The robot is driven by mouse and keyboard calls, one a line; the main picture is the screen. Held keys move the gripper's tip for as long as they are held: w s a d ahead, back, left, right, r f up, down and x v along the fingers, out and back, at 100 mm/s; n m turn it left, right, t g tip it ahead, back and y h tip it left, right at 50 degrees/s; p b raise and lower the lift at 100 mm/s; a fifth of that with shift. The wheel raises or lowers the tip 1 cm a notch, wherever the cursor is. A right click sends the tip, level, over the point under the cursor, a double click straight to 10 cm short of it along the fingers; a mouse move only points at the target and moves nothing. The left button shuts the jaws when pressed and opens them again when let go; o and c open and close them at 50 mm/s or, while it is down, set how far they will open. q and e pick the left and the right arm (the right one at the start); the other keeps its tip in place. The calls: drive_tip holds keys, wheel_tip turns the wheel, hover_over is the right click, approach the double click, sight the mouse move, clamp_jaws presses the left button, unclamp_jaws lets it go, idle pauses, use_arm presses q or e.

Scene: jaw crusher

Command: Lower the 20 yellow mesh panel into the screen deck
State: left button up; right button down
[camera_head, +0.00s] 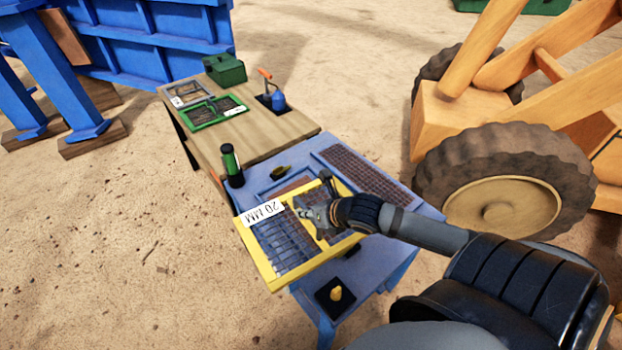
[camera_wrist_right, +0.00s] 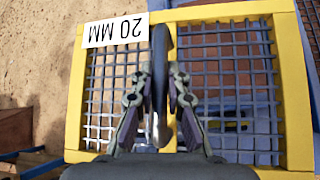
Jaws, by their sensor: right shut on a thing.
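The yellow-framed mesh panel (camera_head: 280,243) has a white "20 MM" label (camera_head: 262,211) on its frame. It also fills most of the right wrist view (camera_wrist_right: 235,80), where the label reads upside down. My right gripper (camera_head: 313,210) is shut on the dark bar across the panel's middle; in the wrist view its fingers (camera_wrist_right: 160,100) close on that bar from both sides. The panel is over the near left part of the blue screen deck (camera_head: 400,248) and overhangs its left edge. It hides most of the opening beneath. Whether it touches the deck is unclear. My left gripper is out of view.
A brown mesh (camera_head: 370,172) fills the deck's right bay. A green-black cylinder (camera_head: 231,165) stands at the deck's far left corner. Behind is a wooden table (camera_head: 255,130) with a green-framed panel (camera_head: 205,112). A wheeled machine (camera_head: 505,185) stands right.

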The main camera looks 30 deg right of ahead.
sight(334, 178)
drive_tip(key=w+d+f+m+h, duration=0.1)
drive_tip(key=w+d+m, duration=0.1)
drive_tip(key=d, duration=0.2)
drive_tip(key=w+d+m+h, duration=0.2)
drive_tip(key=d, duration=0.1)
drive_tip(key=w+d+f+m+h, duration=0.1)
drive_tip(key=w+d, duration=0.1)
drive_tip(key=d, duration=0.2)
drive_tip(key=shift+w+d+f+m+h, duration=0.3)
drive_tip(key=shift+w+d+m, duration=0.05)
drive_tip(key=shift+m, duration=0.05)
drive_tip(key=w+d+f+m+h, duration=0.1)
drive_tip(key=d+m, duration=0.1)
drive_tip(key=w+d+f+m+g+h, duration=0.1)
drive_tip(key=d, duration=0.1)
drive_tip(key=w+d+f+m+g+h, duration=0.1)
drive_tip(key=f+m+h, duration=0.1)
drive_tip(key=shift+w+d+m+b, duration=0.3)
drive_tip(key=shift+w+d+b, duration=0.05)
drive_tip(key=shift+d, duration=0.05)
drive_tip(key=w+a+m+g+h, duration=0.2)
drive_tip(key=w+a+m+g, duration=0.2)
drive_tip(key=w+a+m, duration=0.1)
drive_tip(key=shift+a+f, duration=0.4)
drive_tip(key=shift+a, duration=0.25)
